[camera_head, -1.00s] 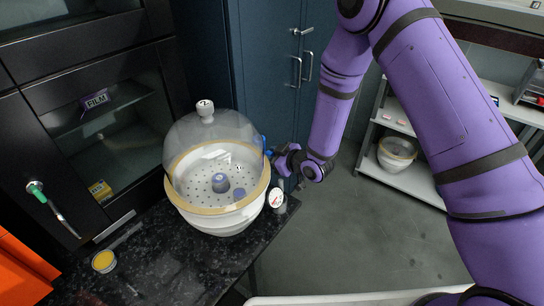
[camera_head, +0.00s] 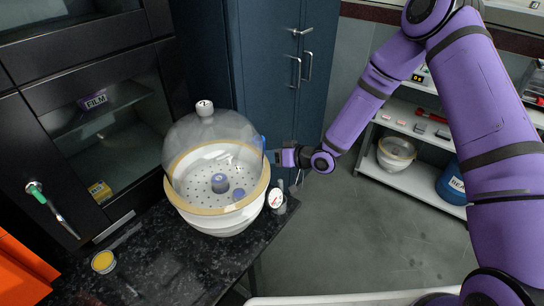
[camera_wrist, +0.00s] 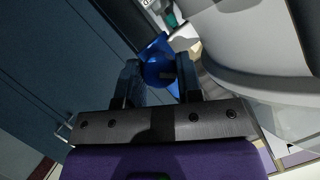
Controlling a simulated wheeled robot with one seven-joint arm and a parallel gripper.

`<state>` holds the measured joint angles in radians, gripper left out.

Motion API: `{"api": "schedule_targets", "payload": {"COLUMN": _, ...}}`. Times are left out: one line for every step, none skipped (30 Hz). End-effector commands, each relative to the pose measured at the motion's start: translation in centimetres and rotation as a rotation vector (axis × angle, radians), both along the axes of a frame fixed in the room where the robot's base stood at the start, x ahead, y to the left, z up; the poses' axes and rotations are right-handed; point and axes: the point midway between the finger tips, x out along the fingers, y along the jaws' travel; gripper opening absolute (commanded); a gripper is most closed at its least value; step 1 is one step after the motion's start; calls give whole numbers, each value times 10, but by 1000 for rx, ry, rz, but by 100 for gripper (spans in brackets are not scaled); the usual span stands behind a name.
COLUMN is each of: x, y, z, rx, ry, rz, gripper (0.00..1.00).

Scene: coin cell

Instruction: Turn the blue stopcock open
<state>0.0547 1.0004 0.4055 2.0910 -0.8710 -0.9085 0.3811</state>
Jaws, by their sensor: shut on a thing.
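The blue stopcock (camera_head: 264,144) sits on the right side of a glass-domed desiccator (camera_head: 226,220) on the black bench. My gripper (camera_head: 271,156) reaches it from the right. In the wrist view the round blue body of the stopcock (camera_wrist: 157,70) lies between the two dark fingers of my gripper (camera_wrist: 158,80), which are shut on it. A blue handle part sticks out past the fingers. In the head view the stopcock is small and partly hidden by the gripper, so its exact angle is hard to read.
A white round-faced item (camera_head: 276,199) stands on the bench edge below my gripper. A yellow-topped dish (camera_head: 103,262) lies at the left. Blue cabinets (camera_head: 285,60) stand behind. A white shelf (camera_head: 408,181) at the right holds another desiccator (camera_head: 396,151).

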Motion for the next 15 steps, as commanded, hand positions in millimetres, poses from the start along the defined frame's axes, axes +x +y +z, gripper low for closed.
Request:
{"api": "schedule_targets", "payload": {"x": 2, "y": -2, "z": -1, "rx": 29, "ry": 34, "rz": -5, "gripper": 10}}
{"api": "schedule_targets", "payload": {"x": 2, "y": -2, "z": 0, "rx": 47, "ry": 56, "rz": -4, "gripper": 10}}
{"api": "schedule_targets", "payload": {"x": 2, "y": -2, "z": 0, "rx": 71, "ry": 86, "rz": -5, "gripper": 10}}
{"api": "schedule_targets", "payload": {"x": 2, "y": -2, "z": -1, "rx": 88, "ry": 107, "rz": -4, "gripper": 10}}
{"api": "schedule_targets", "payload": {"x": 2, "y": -2, "z": -1, "rx": 106, "ry": 131, "rz": -6, "gripper": 10}}
{"api": "schedule_targets", "payload": {"x": 2, "y": -2, "z": -1, "rx": 129, "ry": 161, "rz": -4, "gripper": 10}}
{"api": "schedule_targets", "payload": {"x": 2, "y": -3, "z": -1, "rx": 147, "ry": 184, "rz": -4, "gripper": 10}}
{"api": "schedule_targets", "payload": {"x": 2, "y": -2, "z": -1, "rx": 165, "ry": 206, "rz": -4, "gripper": 10}}
{"api": "schedule_targets", "payload": {"x": 3, "y": -3, "z": -1, "rx": 188, "ry": 235, "rz": -3, "gripper": 10}}
{"api": "schedule_targets", "payload": {"x": 3, "y": -2, "z": -2, "rx": 206, "ry": 258, "rz": -5, "gripper": 10}}
{"api": "schedule_targets", "payload": {"x": 3, "y": -2, "z": -2, "rx": 223, "ry": 281, "rz": -3, "gripper": 10}}
{"api": "schedule_targets", "payload": {"x": 3, "y": -3, "z": -2, "rx": 245, "ry": 310, "rz": -3, "gripper": 10}}
{"api": "schedule_targets", "payload": {"x": 3, "y": -2, "z": -2, "rx": 263, "ry": 333, "rz": -3, "gripper": 10}}
{"api": "schedule_targets", "payload": {"x": 3, "y": -3, "z": -2, "rx": 280, "ry": 355, "rz": -3, "gripper": 10}}
{"api": "schedule_targets", "payload": {"x": 3, "y": -2, "z": -2, "rx": 303, "ry": 382, "rz": -4, "gripper": 10}}
